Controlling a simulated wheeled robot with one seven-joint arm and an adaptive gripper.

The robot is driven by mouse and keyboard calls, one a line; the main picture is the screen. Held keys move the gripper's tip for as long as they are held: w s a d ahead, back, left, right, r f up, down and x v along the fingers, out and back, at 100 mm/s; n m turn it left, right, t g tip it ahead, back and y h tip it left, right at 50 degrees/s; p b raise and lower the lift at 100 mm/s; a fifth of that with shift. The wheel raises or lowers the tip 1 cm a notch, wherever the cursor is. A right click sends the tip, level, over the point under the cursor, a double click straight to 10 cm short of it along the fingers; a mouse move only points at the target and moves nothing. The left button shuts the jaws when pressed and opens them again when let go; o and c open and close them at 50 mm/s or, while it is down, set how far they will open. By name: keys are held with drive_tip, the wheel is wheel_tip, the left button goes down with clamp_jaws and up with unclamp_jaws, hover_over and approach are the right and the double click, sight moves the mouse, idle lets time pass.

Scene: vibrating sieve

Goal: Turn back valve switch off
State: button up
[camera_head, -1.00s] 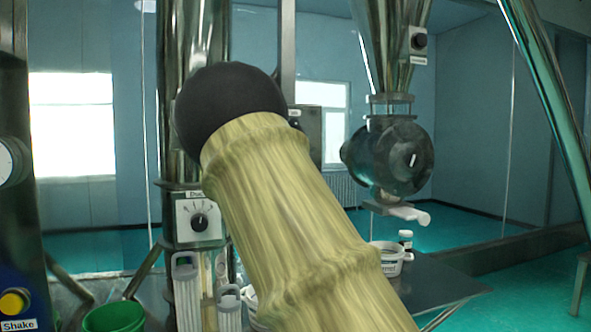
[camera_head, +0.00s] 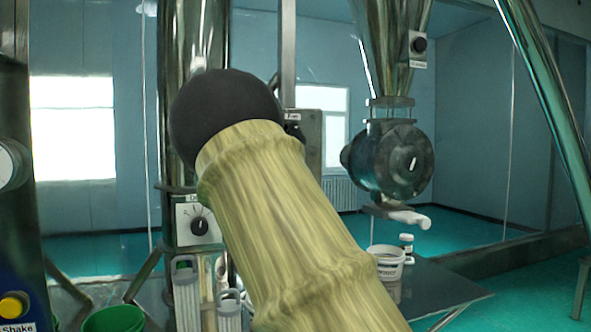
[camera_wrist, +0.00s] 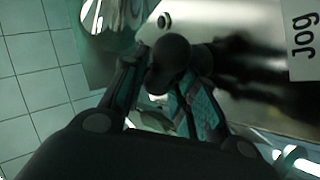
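In the head view, a grey box (camera_head: 312,140) with a small label and a dark knob (camera_head: 293,116) is partly hidden behind my arm; I cannot tell whether this is the back valve switch. My gripper is hidden by my arm there. In the wrist view, my gripper (camera_wrist: 168,68) has its two fingers apart, with a dark rounded knob (camera_wrist: 169,52) between or just beyond their tips. The knob is in front of a shiny metal surface (camera_wrist: 240,25). I cannot tell whether the fingers press on it. The knob's setting is not readable.
A panel with a dial (camera_head: 199,226) is at left, partly covered by my arm. Another knob (camera_head: 419,45) is on the right hopper above a round valve housing (camera_head: 393,158). A white tub (camera_head: 387,262) stands on a dark table. A "Jog" label (camera_wrist: 304,35) shows in the wrist view.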

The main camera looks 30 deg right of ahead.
drive_tip(key=v, duration=1.1)
drive_tip(key=shift+f, duration=0.15)
